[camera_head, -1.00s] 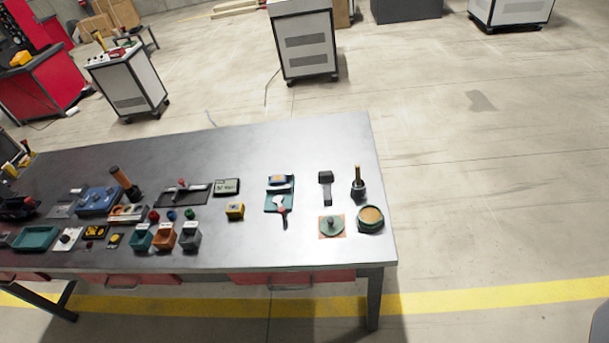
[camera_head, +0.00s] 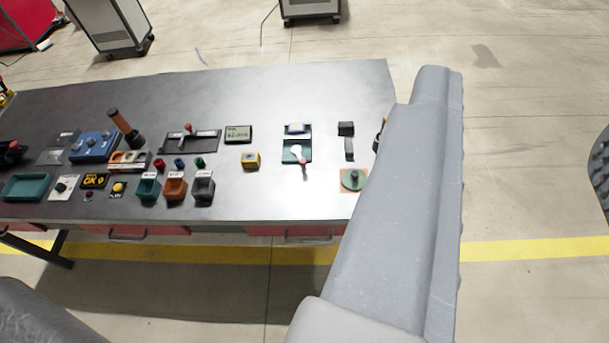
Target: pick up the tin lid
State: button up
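The tin lid looks to be the green round disc (camera_head: 352,180) with a dark knob on top. It lies on an orange square mat (camera_head: 344,187) near the right front corner of the table, just left of my grey arm. The round green tin seen there earlier is hidden behind my arm now. My gripper does not show in this view; only large grey parts of my arm and body do.
The dark metal table (camera_head: 260,105) carries several small items. A black tool (camera_head: 347,142) stands behind the lid. A teal holder (camera_head: 297,150) lies to its left, and green, orange and grey bins (camera_head: 175,188) further left. Open floor lies right of the table.

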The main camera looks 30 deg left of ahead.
aim_at(353, 179)
jog(key=u, duration=0.65)
jog(key=i, duration=1)
jog(key=z, duration=0.05)
